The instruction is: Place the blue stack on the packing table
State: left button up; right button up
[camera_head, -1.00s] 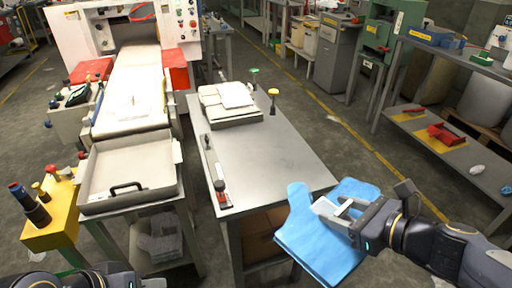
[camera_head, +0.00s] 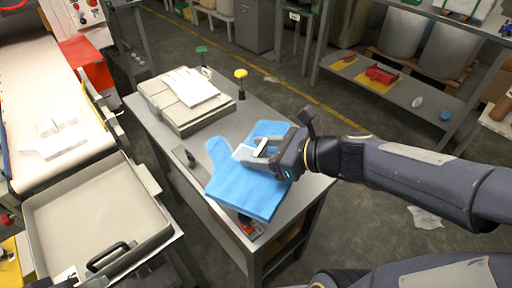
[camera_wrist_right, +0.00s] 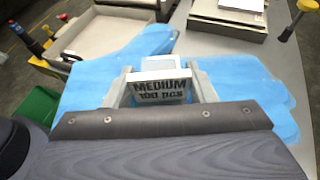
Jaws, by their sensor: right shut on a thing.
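The blue stack (camera_head: 248,187) is a pile of glove-shaped blue film with a white band labelled "MEDIUM 100 pcs" (camera_wrist_right: 160,86). My right gripper (camera_head: 262,150) is shut on the stack at its band. In the head view the stack is over the near part of the grey packing table (camera_head: 152,122); I cannot tell whether it touches the top. In the right wrist view the gripper's fingers (camera_wrist_right: 160,92) stand on both sides of the label, with blue film (camera_wrist_right: 245,85) spreading out to either side. My left gripper is not in view.
A pale tray holding a white glove stack (camera_head: 190,88) is at the table's far end. A large tray (camera_head: 95,215) is at left.

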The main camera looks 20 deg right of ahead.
jog(key=w+d+f, duration=0.1)
jog(key=w, duration=0.1)
jog(key=w+d+f+b, duration=0.1)
jog(key=w+d+f, duration=0.1)
jog(key=w+d+f+b, duration=0.1)
jog(key=w+d, duration=0.1)
jog(key=shift+w+d+f, duration=0.15)
jog(key=shift+w+f, duration=0.15)
jog(key=shift+w, duration=0.05)
jog(key=w+f, duration=0.1)
jog(key=d+f, duration=0.1)
jog(key=w+d+f+b, duration=0.1)
jog(key=f, duration=0.1)
jog(key=shift+w, duration=0.35)
jog(key=shift+w+d+f, duration=0.15)
jog(key=shift+f, duration=0.1)
jog(key=shift+w+d+f+b, duration=0.15)
jog(key=shift+f+b, duration=0.6)
jog(key=shift+f, duration=0.95)
jog(key=shift+f, duration=0.2)
jog(key=o, duration=1)
